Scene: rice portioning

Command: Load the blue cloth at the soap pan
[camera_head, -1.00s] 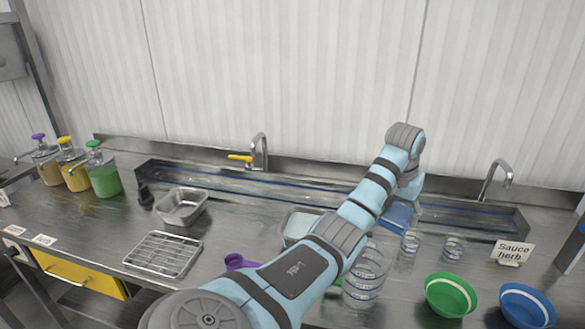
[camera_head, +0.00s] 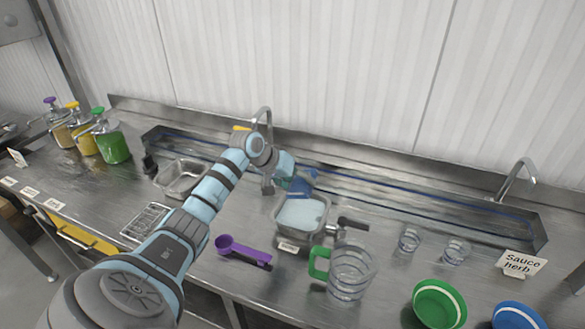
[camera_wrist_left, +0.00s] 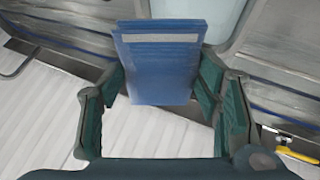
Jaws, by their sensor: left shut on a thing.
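The blue cloth (camera_head: 297,187) is held in my left gripper (camera_head: 303,173), just behind and above the soap pan. In the left wrist view the folded blue cloth (camera_wrist_left: 158,72), with a pale stripe, sits between the dark green fingers of my left gripper (camera_wrist_left: 160,88). The soap pan (camera_head: 278,228) is a metal pan with pale blue foamy liquid, standing on the counter with a small label in front. The cloth appears to be outside the liquid; whether it touches the pan's back rim cannot be told. My right gripper is not in view.
A purple scoop (camera_head: 243,250) and a clear jug with a green handle (camera_head: 350,272) stand in front of the pan. A faucet (camera_head: 265,140) rises behind it. An empty metal pan (camera_head: 181,178) lies left, two glasses (camera_head: 409,239) right. A long trough (camera_head: 390,190) runs behind.

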